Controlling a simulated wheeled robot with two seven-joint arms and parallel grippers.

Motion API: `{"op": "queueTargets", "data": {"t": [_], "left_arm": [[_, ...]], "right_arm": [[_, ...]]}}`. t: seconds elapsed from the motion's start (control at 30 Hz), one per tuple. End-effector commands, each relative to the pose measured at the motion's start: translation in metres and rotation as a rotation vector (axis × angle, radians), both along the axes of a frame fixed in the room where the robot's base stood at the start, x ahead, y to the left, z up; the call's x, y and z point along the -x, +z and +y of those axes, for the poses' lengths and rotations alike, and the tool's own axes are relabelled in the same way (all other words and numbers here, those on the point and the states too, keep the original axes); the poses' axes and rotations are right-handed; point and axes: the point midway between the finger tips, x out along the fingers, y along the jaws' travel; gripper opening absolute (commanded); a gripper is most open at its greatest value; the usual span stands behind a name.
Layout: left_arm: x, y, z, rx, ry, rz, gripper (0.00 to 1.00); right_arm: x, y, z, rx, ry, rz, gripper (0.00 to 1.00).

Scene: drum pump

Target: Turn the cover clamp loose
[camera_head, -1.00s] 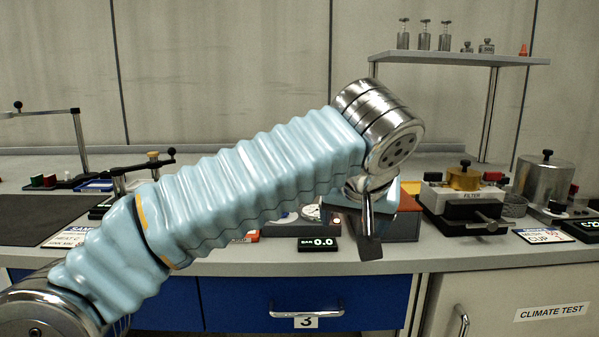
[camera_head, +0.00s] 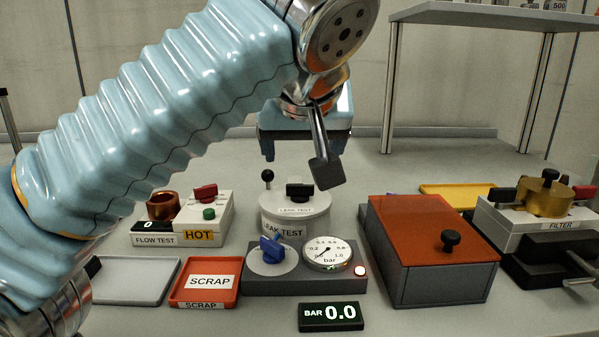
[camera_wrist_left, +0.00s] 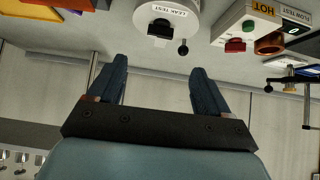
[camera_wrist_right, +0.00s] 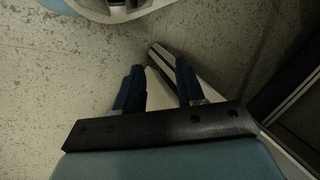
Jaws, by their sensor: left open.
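A round, light grey leak test pot (camera_head: 296,222) stands on the bench, its lid in place. A black clamp handle (camera_head: 299,190) sits on top of the lid, and a black ball-topped lever (camera_head: 267,178) stands at its left. In the left wrist view the lid (camera_wrist_left: 168,14), handle (camera_wrist_left: 158,29) and lever (camera_wrist_left: 183,47) show at the top. My left gripper (camera_head: 300,152) is open and empty, above and behind the pot, touching nothing. Its fingers show apart in the left wrist view (camera_wrist_left: 159,68). My right gripper (camera_wrist_right: 160,66) is open and empty, seen only in its own wrist view.
A gauge box with a blue knob (camera_head: 271,247) stands in front of the pot. A flow test unit (camera_head: 205,215) and red scrap tray (camera_head: 205,282) are at left. An orange-lidded box (camera_head: 430,235) and filter unit (camera_head: 545,215) are at right. A shelf (camera_head: 490,14) stands behind.

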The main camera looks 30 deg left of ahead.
Motion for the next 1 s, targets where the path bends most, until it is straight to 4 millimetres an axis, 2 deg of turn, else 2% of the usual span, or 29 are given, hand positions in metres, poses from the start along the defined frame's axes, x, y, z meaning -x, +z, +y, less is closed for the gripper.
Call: {"op": "queueTargets", "data": {"t": [0.17, 0.6, 0.8, 1.0], "left_arm": [[-0.012, -0.018, 0.008, -0.001, 0.003, 0.003, 0.79], [-0.069, -0.084, 0.043, -0.001, 0.001, 0.003, 0.79], [-0.081, -0.096, 0.05, 0.001, 0.0, 0.001, 0.79], [-0.083, -0.097, 0.051, 0.001, 0.0, 0.001, 0.79]], "right_arm": [[0.0, -0.009, -0.001, 0.002, -0.003, 0.0, 0.38], [-0.003, -0.028, -0.008, 0.012, -0.014, -0.005, 0.38], [-0.003, -0.03, -0.009, 0.013, -0.016, -0.006, 0.38], [-0.003, -0.03, -0.009, 0.014, -0.016, -0.006, 0.38]]}}
